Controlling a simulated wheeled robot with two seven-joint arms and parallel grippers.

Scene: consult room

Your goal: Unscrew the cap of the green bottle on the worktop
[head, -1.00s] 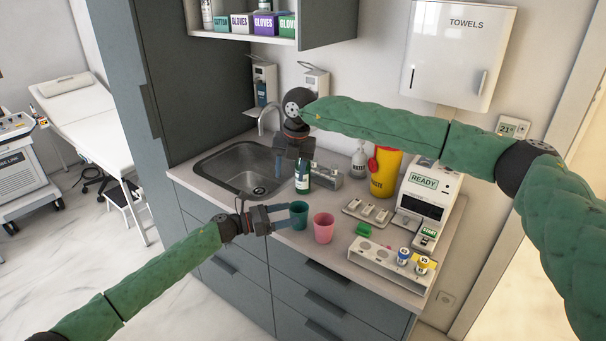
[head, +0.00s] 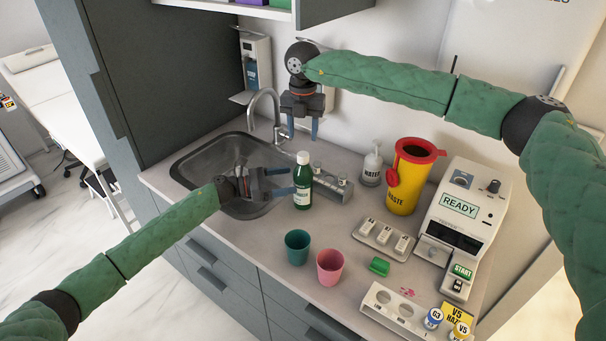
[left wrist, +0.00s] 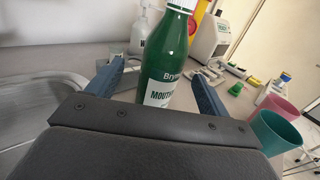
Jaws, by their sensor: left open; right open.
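The green bottle (head: 303,187) stands upright on the worktop by the sink's right edge, with a white cap (head: 303,158). In the left wrist view the bottle (left wrist: 167,60) shows a white label, and the cap (left wrist: 183,4) is cut by the top edge. My left gripper (head: 288,181) is open and level, its blue fingertips pointing at the bottle's left side. In the left wrist view the bottle shows between the spread fingers (left wrist: 155,72); contact is not visible. My right gripper (head: 303,136) is open, pointing down, above the cap in the picture.
The sink (head: 225,165) and tap (head: 265,105) are left of the bottle. A metal rack (head: 333,184) stands close behind it. A teal cup (head: 297,247) and a pink cup (head: 330,267) stand in front. A yellow waste bin (head: 410,180) and an analyser (head: 465,215) are right.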

